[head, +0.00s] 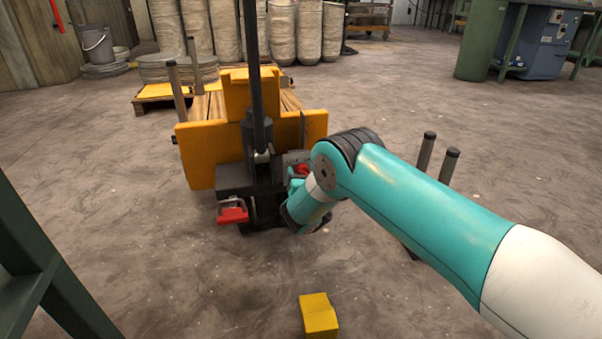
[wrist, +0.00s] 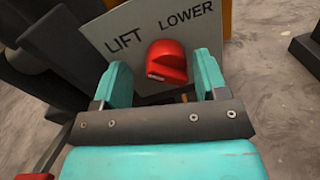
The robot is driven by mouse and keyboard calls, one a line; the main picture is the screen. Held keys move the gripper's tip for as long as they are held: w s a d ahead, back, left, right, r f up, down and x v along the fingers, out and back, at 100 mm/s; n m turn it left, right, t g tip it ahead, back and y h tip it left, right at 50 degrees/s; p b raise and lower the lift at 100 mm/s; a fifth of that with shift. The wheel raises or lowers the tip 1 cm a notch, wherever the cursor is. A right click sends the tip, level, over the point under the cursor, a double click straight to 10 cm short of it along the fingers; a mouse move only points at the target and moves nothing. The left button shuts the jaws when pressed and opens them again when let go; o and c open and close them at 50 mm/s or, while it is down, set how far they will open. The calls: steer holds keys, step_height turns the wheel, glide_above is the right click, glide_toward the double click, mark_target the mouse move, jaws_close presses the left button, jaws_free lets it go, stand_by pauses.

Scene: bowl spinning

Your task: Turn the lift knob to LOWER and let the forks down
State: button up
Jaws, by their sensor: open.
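The red lift knob (wrist: 168,62) sits on a grey plate (wrist: 108,24) lettered LIFT on the left and LOWER on the right. My gripper (wrist: 162,65) is open, with its teal fingers on either side of the knob in the wrist view. Bare gaps show beside the knob; I cannot tell whether either finger touches it. In the head view the red knob (head: 302,169) shows small beside my wrist, on the dark body of the yellow lift truck (head: 200,152). My fingers are hidden there. The forks are not visible behind the yellow frame.
A red pedal (head: 233,215) sticks out at the truck's lower left. A dark upright handle (head: 257,80) rises from its middle. A wooden pallet load (head: 211,107) lies behind it. A yellow block (head: 319,315) lies on the floor in front. Two dark posts (head: 426,152) stand right.

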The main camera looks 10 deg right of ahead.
steer(key=shift+w+d, duration=0.15)
steer(key=shift+d, duration=0.15)
steer(key=shift+d, duration=0.1)
steer(key=c, duration=0.9)
